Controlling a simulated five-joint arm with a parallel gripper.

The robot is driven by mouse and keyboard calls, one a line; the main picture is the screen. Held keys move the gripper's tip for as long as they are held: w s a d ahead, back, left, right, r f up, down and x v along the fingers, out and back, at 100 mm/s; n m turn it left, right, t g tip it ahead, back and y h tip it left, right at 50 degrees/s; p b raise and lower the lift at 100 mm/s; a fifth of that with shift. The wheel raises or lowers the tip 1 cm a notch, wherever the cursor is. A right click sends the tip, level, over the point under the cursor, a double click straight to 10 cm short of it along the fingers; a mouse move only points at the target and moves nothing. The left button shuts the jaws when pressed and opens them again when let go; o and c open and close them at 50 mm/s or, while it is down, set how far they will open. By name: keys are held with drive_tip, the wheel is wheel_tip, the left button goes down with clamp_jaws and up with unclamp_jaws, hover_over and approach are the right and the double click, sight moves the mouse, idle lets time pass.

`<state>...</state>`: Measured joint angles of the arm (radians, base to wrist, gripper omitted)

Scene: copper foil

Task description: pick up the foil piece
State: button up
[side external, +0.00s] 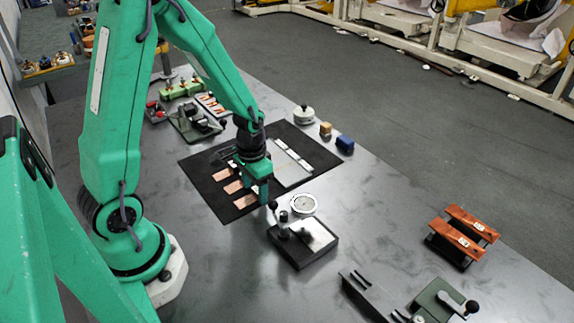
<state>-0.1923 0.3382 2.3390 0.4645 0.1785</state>
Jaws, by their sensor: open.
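Several copper foil pieces lie in a row on a black mat (207,188). One foil piece (222,175) is at the far end, another foil piece (233,187) is in the middle, and a third foil piece (245,201) is nearest the camera. My gripper (258,196) points down over the mat, just right of the row. It is open, and I see nothing held in it. Its fingers hide part of the mat, and I cannot tell how far above the mat the tips are.
A light metal strip (292,157) lies on the mat to the right. A round dial (303,204) and a black-based fixture (303,245) stand close in front. A blue block (345,143), a tan block (326,129) and orange-topped parts (471,223) stand to the right. The table's right middle is clear.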

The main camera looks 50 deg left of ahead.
sight(255, 190)
drive_tip(key=c, duration=1.1)
drive_tip(key=shift+o, duration=0.2)
drive_tip(key=shift+r, duration=0.1)
drive_tip(key=shift+r, duration=1.95)
drive_tip(key=s+d+r, duration=0.4)
drive_tip(key=d+r, duration=0.3)
drive_tip(key=d, duration=0.4)
